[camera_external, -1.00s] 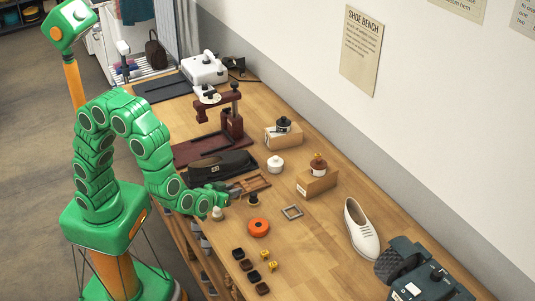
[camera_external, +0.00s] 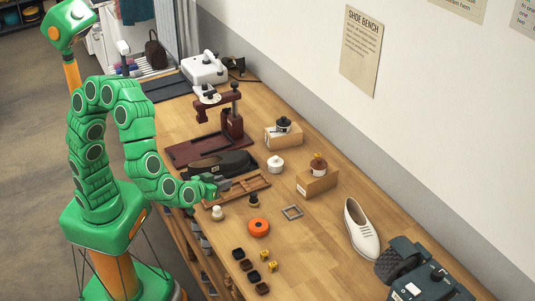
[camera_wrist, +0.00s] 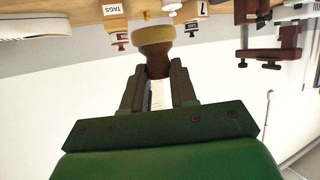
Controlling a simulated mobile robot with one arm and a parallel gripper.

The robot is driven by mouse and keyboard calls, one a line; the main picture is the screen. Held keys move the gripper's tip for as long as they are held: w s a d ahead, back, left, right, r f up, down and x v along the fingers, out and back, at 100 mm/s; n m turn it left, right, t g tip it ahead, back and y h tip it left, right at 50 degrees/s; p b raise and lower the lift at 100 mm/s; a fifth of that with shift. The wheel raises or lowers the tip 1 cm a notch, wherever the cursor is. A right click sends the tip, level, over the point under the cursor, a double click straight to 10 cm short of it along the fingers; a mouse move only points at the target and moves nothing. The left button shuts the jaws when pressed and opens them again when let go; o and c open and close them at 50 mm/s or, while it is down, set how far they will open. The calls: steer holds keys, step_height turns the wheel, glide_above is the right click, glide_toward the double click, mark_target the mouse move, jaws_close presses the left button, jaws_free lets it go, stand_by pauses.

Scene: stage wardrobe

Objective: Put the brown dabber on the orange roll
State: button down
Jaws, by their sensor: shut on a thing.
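In the wrist view, my gripper (camera_wrist: 158,92) is shut on the brown dabber (camera_wrist: 156,62). Its brown handle is between the fingers, and its wide tan pad sticks out beyond the fingertips. In the external view, my gripper (camera_external: 222,184) is above the wooden tray near the bench's front edge; the held dabber cannot be made out there. The orange roll (camera_external: 259,227) lies flat on the bench, to the right of and nearer the camera than my gripper, with nothing on it. I cannot make out the roll in the wrist view.
Several dark little pots and yellow cubes (camera_external: 265,254) are in front. A wooden tray (camera_external: 252,187) lies behind.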

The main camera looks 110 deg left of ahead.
steer(key=shift+r+v, duration=0.25)
steer(key=shift+v, duration=1.7)
glide_above(256, 227)
steer(key=shift+s+f, duration=0.1)
steer(key=shift+f, duration=6.4)
steer(key=shift+f, duration=0.15)
steer(key=c, duration=0.9)
jaws_free()
